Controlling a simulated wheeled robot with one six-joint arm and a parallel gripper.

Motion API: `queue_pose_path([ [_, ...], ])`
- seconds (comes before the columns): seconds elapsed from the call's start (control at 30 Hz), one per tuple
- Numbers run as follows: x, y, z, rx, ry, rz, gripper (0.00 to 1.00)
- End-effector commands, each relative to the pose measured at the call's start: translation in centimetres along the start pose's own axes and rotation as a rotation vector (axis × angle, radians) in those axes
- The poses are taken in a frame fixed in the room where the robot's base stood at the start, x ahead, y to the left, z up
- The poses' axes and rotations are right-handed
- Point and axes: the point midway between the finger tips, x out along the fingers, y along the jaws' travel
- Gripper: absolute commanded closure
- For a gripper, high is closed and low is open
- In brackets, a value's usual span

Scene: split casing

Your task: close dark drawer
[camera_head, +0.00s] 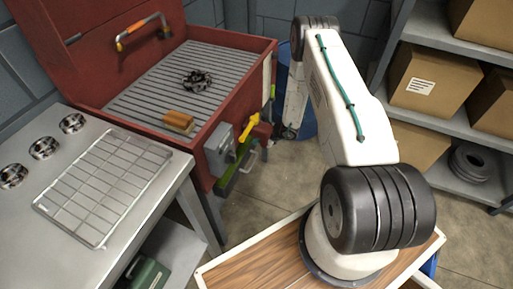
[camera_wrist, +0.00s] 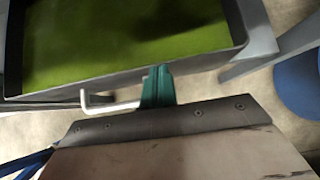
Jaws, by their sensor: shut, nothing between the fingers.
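The dark drawer (camera_wrist: 122,75) stands open in the wrist view, with a dark rim and a green inside. A pale bar handle (camera_wrist: 108,104) sticks out from its front. My gripper (camera_wrist: 157,72) has its teal fingers together, with nothing between them. It is at the drawer's front, just right of the handle; I cannot tell whether it touches. In the head view the drawer's green inside (camera_head: 228,181) shows low on the red cabinet's side, partly hidden. My gripper is not clear there, behind and below my arm.
The red cabinet (camera_head: 125,122) has a raised lid and a grey box (camera_head: 219,150) on its side, near a yellow lever (camera_head: 246,139). A metal counter (camera_head: 55,150) stands left. A blue bin (camera_head: 307,118) is behind my arm. Shelves with cartons (camera_head: 432,85) stand right.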

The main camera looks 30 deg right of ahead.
Motion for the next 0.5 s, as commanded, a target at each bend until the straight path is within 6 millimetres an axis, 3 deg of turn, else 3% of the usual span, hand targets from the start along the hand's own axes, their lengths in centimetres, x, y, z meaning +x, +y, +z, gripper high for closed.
queue_pose_path([
  [0.5, 1.2, -0.2, 1.3, -0.001, -0.003, -0.003, 1.0],
])
